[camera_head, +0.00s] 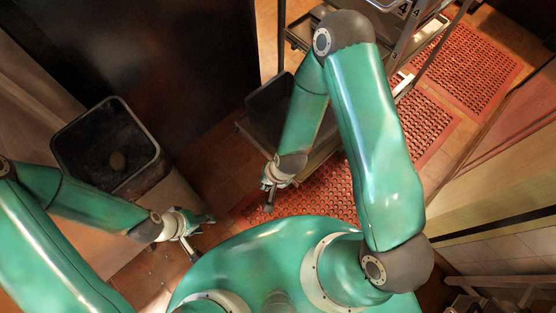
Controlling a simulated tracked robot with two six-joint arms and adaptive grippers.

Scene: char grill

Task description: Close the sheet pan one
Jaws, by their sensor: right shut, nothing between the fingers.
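I cannot tell which piece is sheet pan one. A metal rack (392,50) stands at the top, with trays and a number 4 label at its upper right; my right arm hides part of it. A dark flat panel or pan (262,112) shows low by the rack, left of my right forearm. My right gripper (268,200) is shut and empty, below this dark panel and over the floor mat, apart from the rack. My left gripper (202,236) is open and empty at lower left, its fingers spread apart, away from the rack.
A dark square bin (72,142) with a rounded lump inside stands at the left. Red perforated mats (462,70) lie on the tiled floor. A pale counter or cabinet side (500,190) bounds the right. Some floor shows between my grippers.

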